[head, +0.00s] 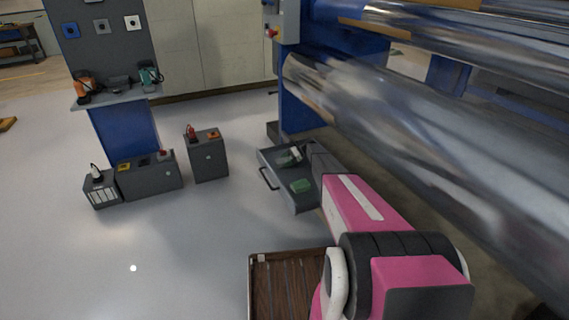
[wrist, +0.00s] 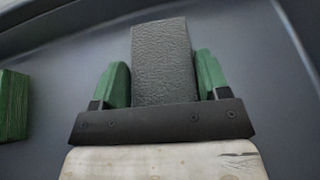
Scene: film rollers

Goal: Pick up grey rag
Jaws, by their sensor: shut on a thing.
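My gripper (wrist: 160,72) shows in the wrist view with its green fingers on either side of a dark grey, textured, block-shaped piece, the grey rag (wrist: 163,40). The fingers are shut on it. The rag lies over or in a dark grey drawer (wrist: 60,30); I cannot tell whether it still touches the drawer floor. In the head view my gripper (head: 288,157) is low inside the open drawer (head: 296,206), and the rag is too small to make out there.
A green block (head: 300,186) lies in the drawer; it also shows at the left edge of the wrist view (wrist: 13,105). Large shiny rollers (head: 430,140) are on the right. Grey boxes (head: 207,158) stand on the left floor. A brown slatted surface (head: 283,290) is in front.

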